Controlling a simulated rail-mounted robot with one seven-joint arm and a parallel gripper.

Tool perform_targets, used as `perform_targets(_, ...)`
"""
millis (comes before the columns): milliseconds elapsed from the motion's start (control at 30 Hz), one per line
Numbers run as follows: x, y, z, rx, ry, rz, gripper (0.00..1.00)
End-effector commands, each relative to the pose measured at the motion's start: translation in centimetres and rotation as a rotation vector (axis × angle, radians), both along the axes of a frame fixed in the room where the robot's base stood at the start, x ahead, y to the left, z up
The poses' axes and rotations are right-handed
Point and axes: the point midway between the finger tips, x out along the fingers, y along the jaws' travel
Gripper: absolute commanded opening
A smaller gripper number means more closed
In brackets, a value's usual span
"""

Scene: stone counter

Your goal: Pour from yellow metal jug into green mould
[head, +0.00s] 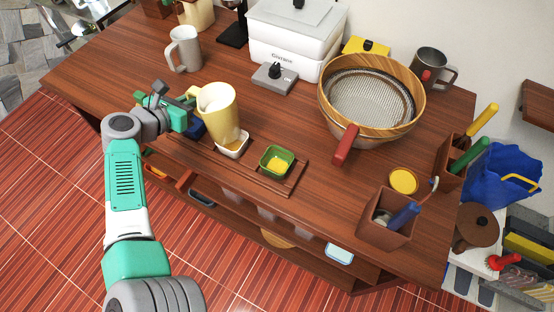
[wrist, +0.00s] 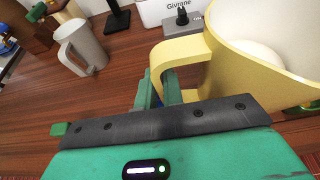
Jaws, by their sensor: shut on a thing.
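The yellow metal jug (head: 220,112) looks about upright in the head view, just left of the green mould. Its base overlaps the white mould (head: 233,149); I cannot tell whether it touches it. My gripper (head: 188,112) is shut on the jug's handle, left of its body. The wrist view shows the handle of the jug (wrist: 238,75) at the fingers (wrist: 163,90) and something white inside the jug. The green mould (head: 288,157) is small and square, with yellow content inside. It sits on a wooden board (head: 292,184) near the counter's front edge.
A grey scale (head: 274,78) and white appliance (head: 293,45) are behind. A grey mug (head: 184,49) stands at back left. A brown holder (head: 387,222) stands at the front right.

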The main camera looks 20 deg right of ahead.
Motion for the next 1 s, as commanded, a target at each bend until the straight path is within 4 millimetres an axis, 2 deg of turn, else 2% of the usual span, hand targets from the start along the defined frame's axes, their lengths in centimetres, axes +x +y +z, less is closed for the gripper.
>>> perform_targets(367,-0.2,-0.1,1.5,0.031,-0.037,0.002,0.0)
perform_targets(1000,-2.0,-1.6,4.8,0.223,-0.283,0.003,0.0)
